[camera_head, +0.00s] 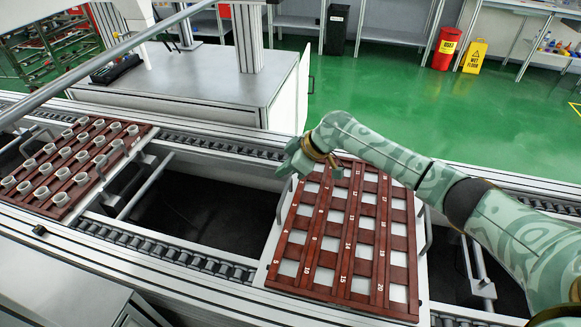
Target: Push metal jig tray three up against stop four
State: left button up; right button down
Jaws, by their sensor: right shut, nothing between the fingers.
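A metal jig tray (272,254) with a dark red numbered grid sits across the roller conveyor at centre right; its squares show pale and empty. Side handles stick out at its left and right edges. A second tray (88,196) at the left has a dark red board with several white round cups. No readable label shows which tray is three, and I cannot identify stop four. My right gripper (290,167) is shut and empty at the far left corner of the gridded tray; whether it touches is unclear. My right forearm passes above the tray's far right corner. My left gripper is not in view.
The conveyor rollers (190,254) run between the trays over a dark open gap (200,210). A grey machine bench (200,85) stands behind the conveyor. A red bin (446,48) and a yellow wet-floor sign (474,56) stand far back on the green floor.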

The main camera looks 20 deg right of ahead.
jog(key=f, duration=0.1)
jog(key=f+b, duration=0.1)
jog(key=f, duration=0.1)
jog(key=f+b, duration=0.1)
jog(key=f, duration=0.1)
jog(key=shift+w+a+f, duration=0.1)
jog(key=shift+w+a, duration=0.1)
jog(key=shift+w, duration=0.05)
jog(key=shift+s+d, duration=0.25)
